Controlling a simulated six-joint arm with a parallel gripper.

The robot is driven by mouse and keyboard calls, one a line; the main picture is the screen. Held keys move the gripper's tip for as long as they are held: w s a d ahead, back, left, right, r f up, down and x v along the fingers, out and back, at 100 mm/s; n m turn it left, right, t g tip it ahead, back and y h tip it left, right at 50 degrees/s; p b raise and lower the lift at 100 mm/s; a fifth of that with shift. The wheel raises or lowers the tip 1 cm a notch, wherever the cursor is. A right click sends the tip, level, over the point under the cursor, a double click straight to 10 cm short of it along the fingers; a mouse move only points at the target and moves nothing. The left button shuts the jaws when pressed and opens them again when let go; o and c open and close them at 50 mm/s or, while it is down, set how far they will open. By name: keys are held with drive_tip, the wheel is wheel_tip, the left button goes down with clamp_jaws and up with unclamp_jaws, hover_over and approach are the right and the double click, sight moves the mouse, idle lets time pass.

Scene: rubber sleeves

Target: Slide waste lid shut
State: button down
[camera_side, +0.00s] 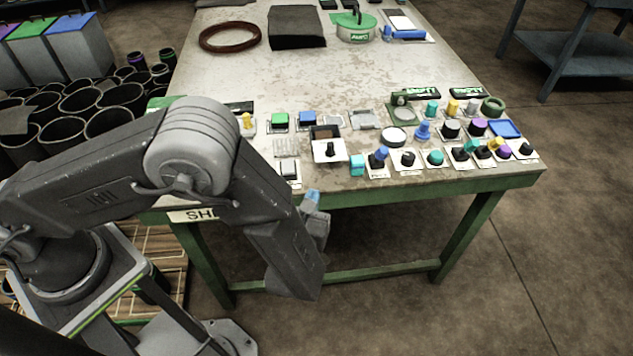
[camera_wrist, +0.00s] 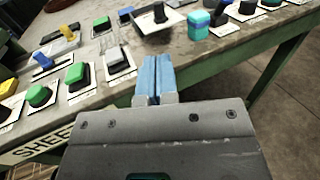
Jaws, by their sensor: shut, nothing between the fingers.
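A white sliding lid with a black knob (camera_side: 330,151) sits near the front edge of the bench. A brown, box-like opening (camera_side: 325,132) shows just behind it, so the lid does not cover it. The white lid with its black knob (camera_wrist: 160,19) also shows at the top of the wrist view. No label on it can be read. My gripper (camera_side: 312,197) has blue fingertips and is off the bench's front edge, in front of the lid and apart from it. In the wrist view the fingers (camera_wrist: 152,75) are pressed together with nothing between them.
The bench (camera_side: 240,78) carries several knobs and switches along its front, including a green button (camera_side: 280,120), a blue button (camera_side: 308,118) and a cyan block (camera_side: 357,165) right of the lid. A brown ring (camera_side: 230,37) and dark block (camera_side: 297,27) lie behind. The bench middle is clear.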

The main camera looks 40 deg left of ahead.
approach(323, 142)
drive_tip(key=w, duration=0.1)
drive_tip(key=w+d+r, duration=0.1)
drive_tip(key=w+r, duration=0.1)
drive_tip(key=w, duration=0.1)
drive_tip(key=shift+d, duration=0.2)
drive_tip(key=shift+a, duration=0.1)
drive_tip(key=w+a, duration=0.5)
drive_tip(key=shift+w+a+r, duration=0.1)
drive_tip(key=shift+w+a, duration=0.05)
